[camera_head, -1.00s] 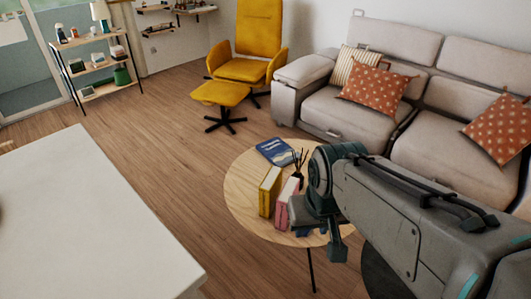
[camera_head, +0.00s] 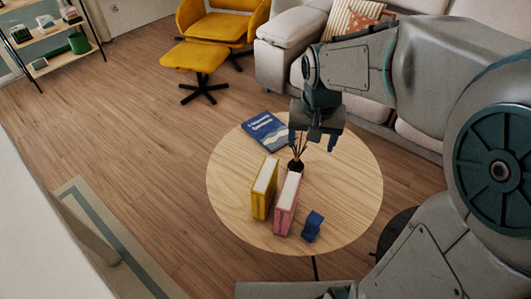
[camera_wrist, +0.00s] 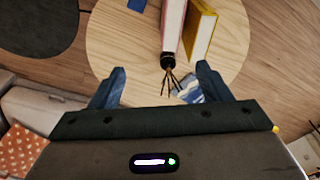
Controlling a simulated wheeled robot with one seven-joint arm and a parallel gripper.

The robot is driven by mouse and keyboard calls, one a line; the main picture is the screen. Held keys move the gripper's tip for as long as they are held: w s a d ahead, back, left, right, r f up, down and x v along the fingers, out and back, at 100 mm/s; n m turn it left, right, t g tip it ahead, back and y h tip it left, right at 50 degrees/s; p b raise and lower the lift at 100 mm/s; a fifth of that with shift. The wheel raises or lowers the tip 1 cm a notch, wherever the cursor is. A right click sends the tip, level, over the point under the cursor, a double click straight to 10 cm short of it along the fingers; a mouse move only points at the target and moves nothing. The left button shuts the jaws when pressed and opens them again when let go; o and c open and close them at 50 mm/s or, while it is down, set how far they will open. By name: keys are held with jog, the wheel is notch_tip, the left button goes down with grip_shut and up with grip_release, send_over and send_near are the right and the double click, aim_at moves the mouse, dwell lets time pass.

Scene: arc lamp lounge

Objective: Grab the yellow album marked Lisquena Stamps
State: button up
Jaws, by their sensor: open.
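The yellow album (camera_head: 264,189) stands upright on the round wooden table (camera_head: 345,185), its pale page edge up. It also shows in the wrist view (camera_wrist: 201,32), at the upper right beside the pink album. No lettering on it is readable. The pink album (camera_head: 286,205) stands upright just right of it in the head view. My gripper (camera_head: 314,143) is open and empty, above the far part of the table, behind the albums and near the reed diffuser. In the wrist view my gripper (camera_wrist: 160,88) has its two fingers spread either side of the reeds.
A dark reed diffuser (camera_head: 295,165) stands close behind the albums. A blue book (camera_head: 265,132) lies flat at the table's back left. A small blue object (camera_head: 312,226) stands right of the pink album. The sofa (camera_head: 290,42) is behind; the table's left front is clear.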

jog(key=m+g+b, duration=0.2)
jog(key=b, duration=0.6)
send_over(265, 173)
notch_tip(265, 173, down, 18)
jog(key=r, duration=0.1)
jog(key=f, duration=0.5)
jog(key=f+b, duration=0.1)
jog(key=f, duration=0.2)
jog(key=shift+s+d+f, duration=0.15)
jog(key=shift+s+f, duration=0.1)
jog(key=shift+w+f+b, duration=0.15)
jog(key=shift+f+b, duration=0.2)
jog(key=shift+f, duration=1.2)
jog(key=shift+w+f+b, duration=0.1)
jog(key=shift+f+b, duration=0.25)
jog(key=shift+f, duration=1.2)
jog(key=shift+r, duration=0.1)
grip_shut()
